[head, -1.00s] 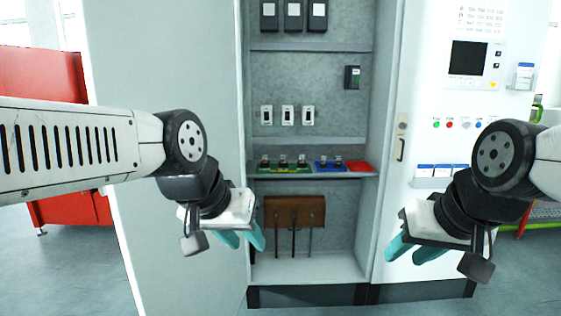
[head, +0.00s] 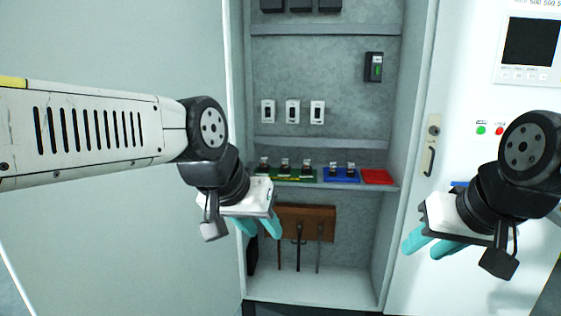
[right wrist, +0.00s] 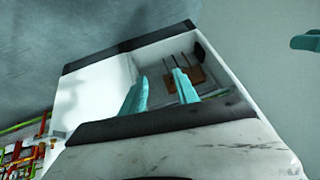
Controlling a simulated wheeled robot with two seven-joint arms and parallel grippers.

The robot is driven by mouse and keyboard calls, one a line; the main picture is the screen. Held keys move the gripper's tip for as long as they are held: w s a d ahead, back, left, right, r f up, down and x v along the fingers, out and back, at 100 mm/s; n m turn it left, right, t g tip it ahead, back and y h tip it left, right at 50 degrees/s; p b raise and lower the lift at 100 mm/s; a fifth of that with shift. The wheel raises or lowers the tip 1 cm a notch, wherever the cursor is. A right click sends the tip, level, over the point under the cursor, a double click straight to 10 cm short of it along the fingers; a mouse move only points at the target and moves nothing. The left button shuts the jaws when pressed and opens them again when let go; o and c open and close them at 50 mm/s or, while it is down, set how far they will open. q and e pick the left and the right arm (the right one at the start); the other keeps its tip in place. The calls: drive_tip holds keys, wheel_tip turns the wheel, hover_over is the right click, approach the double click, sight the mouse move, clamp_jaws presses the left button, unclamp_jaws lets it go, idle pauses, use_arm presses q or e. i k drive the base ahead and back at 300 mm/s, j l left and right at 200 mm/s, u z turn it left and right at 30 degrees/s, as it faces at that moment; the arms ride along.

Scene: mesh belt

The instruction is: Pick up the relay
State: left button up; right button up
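Several small dark and silver components, likely relays, stand in a row on the cabinet's middle shelf. Some (head: 284,165) are on a green mat (head: 313,178), others (head: 350,169) on a blue mat (head: 341,180). A red mat (head: 377,177) to their right is empty. My left gripper (head: 260,229) is open and empty, with teal fingers apart, below and left of the shelf in the picture. My right gripper (head: 428,246) is open and empty in front of the white right-hand panel. Its spread fingers also show in the right wrist view (right wrist: 160,92).
A black-and-green device (head: 374,67) and several white switches (head: 292,111) are on the cabinet's back wall. A brown holder (head: 318,223) with hanging tools is under the shelf. Cabinet side walls (head: 411,130) border the opening. A handle (head: 428,161) is on the right panel.

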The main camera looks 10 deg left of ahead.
sight(264, 161)
drive_tip(key=i+u, duration=0.1)
drive_tip(key=i, duration=0.55)
drive_tip(key=i+l+u, duration=0.1)
drive_tip(key=i, duration=0.5)
drive_tip(key=i+j, duration=0.6)
drive_tip(key=i, duration=0.25)
